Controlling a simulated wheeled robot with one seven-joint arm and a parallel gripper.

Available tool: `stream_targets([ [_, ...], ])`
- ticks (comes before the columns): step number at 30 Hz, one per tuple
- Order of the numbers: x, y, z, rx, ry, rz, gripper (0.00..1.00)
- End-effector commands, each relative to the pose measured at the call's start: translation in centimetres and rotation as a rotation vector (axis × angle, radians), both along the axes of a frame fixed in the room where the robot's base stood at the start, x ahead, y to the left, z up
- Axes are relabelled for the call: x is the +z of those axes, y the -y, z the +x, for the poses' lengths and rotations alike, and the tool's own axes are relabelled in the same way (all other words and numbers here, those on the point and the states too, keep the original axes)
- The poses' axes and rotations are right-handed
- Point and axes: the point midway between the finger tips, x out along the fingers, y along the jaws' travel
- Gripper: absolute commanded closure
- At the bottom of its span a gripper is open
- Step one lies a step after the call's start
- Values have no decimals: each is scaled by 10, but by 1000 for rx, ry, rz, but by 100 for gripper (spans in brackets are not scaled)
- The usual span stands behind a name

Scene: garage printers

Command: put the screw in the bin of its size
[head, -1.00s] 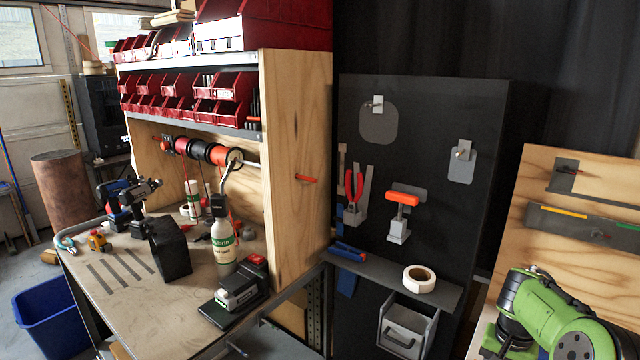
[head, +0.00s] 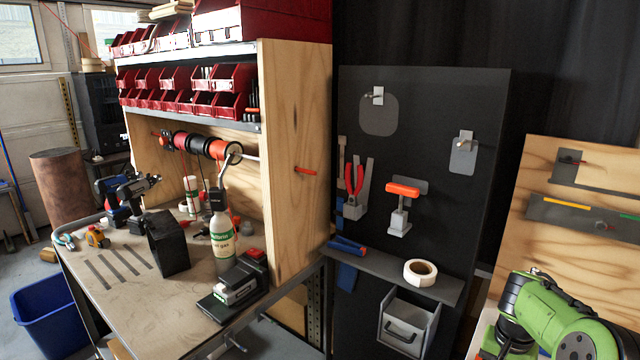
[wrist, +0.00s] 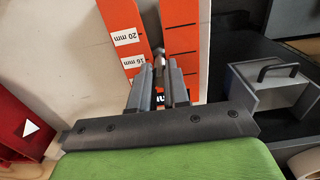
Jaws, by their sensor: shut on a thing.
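My gripper (wrist: 160,78) is shut on a small grey metal screw (wrist: 158,58) in the wrist view. The screw's end shows beyond the fingertips; the rest is hidden between them. It appears in front of a white board with two orange strips (wrist: 125,40) that have tick marks and labels reading 20 mm and 16 mm. I cannot tell whether the screw touches the board. In the head view, rows of red bins (head: 180,78) stand on the shelves above the workbench. Their size labels are not readable. The gripper is outside the head view.
A grey box with a dark handle (wrist: 275,85) is right of the gripper; a red object with a white triangle (wrist: 28,130) is at left. The head view shows the cluttered workbench (head: 90,290), a black tool panel (head: 425,150) and a tape roll (head: 420,272).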

Motion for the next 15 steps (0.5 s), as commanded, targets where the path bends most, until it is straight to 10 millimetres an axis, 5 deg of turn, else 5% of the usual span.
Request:
stream_targets([
  [15, -3, -20, -26, 2, -8, 5, 100],
])
